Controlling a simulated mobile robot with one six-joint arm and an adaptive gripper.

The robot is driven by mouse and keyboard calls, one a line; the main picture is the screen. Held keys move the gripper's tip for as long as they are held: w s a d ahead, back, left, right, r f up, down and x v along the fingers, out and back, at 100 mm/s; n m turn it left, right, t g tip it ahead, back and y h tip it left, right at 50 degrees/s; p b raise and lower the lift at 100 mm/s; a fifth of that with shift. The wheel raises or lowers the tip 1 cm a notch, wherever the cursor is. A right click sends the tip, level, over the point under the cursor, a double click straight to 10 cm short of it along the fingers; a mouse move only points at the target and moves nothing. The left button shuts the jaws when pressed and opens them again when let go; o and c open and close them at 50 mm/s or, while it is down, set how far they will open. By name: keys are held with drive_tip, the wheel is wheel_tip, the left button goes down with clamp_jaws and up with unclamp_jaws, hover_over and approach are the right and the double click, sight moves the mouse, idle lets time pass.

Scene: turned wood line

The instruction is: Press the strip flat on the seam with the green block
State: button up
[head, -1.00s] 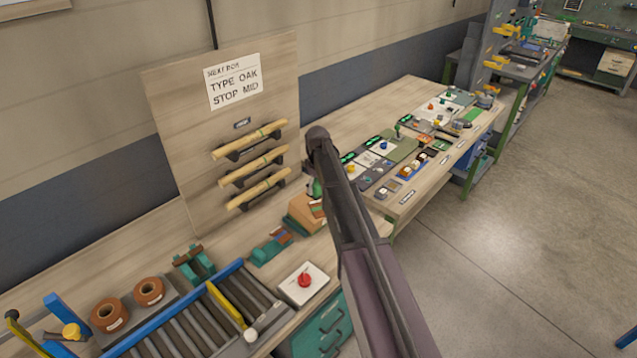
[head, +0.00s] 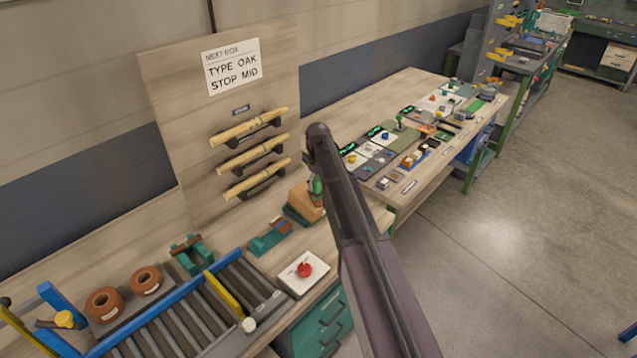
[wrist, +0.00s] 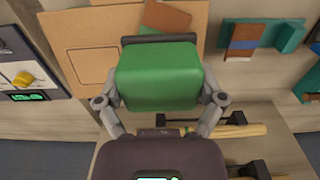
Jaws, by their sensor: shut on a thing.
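My gripper (wrist: 160,98) is shut on the green block (wrist: 158,75), which sits between its two fingers in the wrist view. The block also shows as a small green patch (head: 316,187) beside my arm in the head view. A cardboard box (wrist: 85,48) lies beyond the block, and it stands on the bench in the head view (head: 304,202). A reddish-brown strip (wrist: 166,17) lies on the box just past the block's far edge. The block hides part of the box, and I cannot tell whether it touches the box or strip.
A teal holder (head: 265,243) with a brown piece stands beside the box. A white plate with a red knob (head: 304,270), a roller conveyor (head: 190,320) and brown rolls (head: 104,305) are nearby. A board with wooden rods (head: 250,160) rises behind.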

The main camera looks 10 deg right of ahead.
drive_tip(key=shift+f+b, duration=1)
drive_tip(key=shift+f, duration=0.3)
drive_tip(key=shift+f+b, duration=0.3)
idle(1.6)
drive_tip(key=shift+r+p, duration=3.55)
drive_tip(key=shift+f, duration=0.15)
